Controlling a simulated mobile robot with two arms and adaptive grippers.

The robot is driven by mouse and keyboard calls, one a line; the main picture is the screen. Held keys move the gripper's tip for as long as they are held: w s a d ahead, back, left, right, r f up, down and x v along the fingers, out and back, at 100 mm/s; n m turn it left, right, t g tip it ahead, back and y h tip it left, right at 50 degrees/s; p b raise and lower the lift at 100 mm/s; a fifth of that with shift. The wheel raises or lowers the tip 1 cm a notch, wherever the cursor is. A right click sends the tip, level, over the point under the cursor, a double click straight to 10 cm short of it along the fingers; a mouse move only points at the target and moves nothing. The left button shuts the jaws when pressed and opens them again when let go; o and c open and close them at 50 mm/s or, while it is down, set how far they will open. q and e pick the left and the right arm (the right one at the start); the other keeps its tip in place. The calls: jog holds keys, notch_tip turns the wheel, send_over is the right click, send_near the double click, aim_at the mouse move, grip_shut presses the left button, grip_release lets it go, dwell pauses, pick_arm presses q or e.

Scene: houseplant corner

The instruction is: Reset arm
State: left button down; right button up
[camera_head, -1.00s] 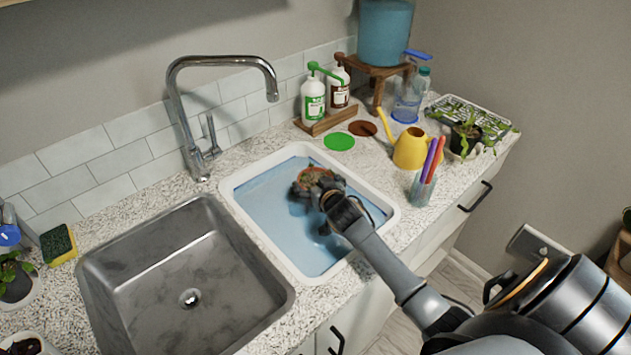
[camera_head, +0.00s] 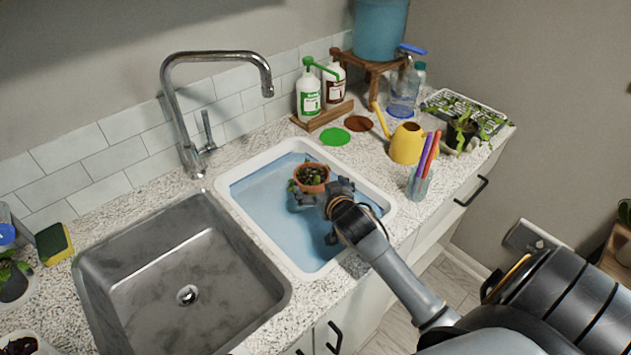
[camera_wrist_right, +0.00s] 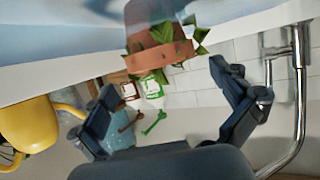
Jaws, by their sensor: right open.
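A small terracotta pot with a green plant (camera_head: 311,178) stands upright in the white-rimmed basin of blue water (camera_head: 290,262). My right gripper (camera_head: 322,210) is open and empty, low over the basin on the near right side of the pot. In the right wrist view, the pot (camera_wrist_right: 158,52) appears upside down beyond the spread fingers of my right gripper (camera_wrist_right: 165,82), with a gap between them. My left gripper is not in view.
A steel sink (camera_head: 185,285) with a tall faucet (camera_head: 178,110) lies left of the basin. A yellow watering can (camera_head: 407,145) and a cup of markers (camera_head: 418,184) stand right of it. Two bottles on a wooden tray (camera_head: 325,116) stand behind.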

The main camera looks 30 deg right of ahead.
jog(key=shift+s+r, duration=0.15)
jog(key=shift+s, duration=0.15)
